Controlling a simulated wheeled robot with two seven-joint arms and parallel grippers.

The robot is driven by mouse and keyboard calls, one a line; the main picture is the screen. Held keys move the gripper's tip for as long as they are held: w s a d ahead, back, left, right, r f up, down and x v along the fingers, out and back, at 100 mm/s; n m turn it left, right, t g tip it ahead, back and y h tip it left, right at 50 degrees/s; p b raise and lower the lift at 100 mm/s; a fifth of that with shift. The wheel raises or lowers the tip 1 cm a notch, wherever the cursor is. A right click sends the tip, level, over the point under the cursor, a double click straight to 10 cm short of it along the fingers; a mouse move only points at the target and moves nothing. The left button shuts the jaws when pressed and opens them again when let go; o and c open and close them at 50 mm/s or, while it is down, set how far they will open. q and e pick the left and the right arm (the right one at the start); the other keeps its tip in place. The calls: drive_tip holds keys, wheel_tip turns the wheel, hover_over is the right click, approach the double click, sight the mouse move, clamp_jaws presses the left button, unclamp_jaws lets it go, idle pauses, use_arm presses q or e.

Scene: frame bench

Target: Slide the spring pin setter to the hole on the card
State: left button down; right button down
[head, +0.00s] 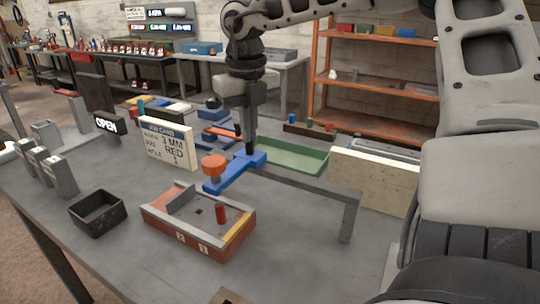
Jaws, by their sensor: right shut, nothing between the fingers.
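The spring pin setter is a blue arm (232,176) with an orange round knob (214,165) at its near end, above the back of a red-sided block (190,238). A grey rail (310,184) on a leg runs right from it. My right gripper (250,151) is shut and empty, pointing down at the setter's far end; I cannot tell whether it touches. The job card (166,144) stands behind and reads 3 MM, RED, 1. The block has a dark hole (198,211), a standing red pin (221,214) and number labels in front. My left gripper is out of view.
A black bin (98,213) stands left of the block, with grey upright holders (60,175) farther left. A green tray (295,155) lies behind the rail, and a pale board (374,180) stands at the right. The bench front is mostly clear.

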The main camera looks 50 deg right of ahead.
drive_tip(key=shift+s+f, duration=0.1)
drive_tip(key=shift+s, duration=0.3)
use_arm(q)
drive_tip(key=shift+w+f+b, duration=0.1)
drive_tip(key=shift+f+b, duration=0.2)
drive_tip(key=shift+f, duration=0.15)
use_arm(e)
drive_tip(key=shift+f, duration=0.1)
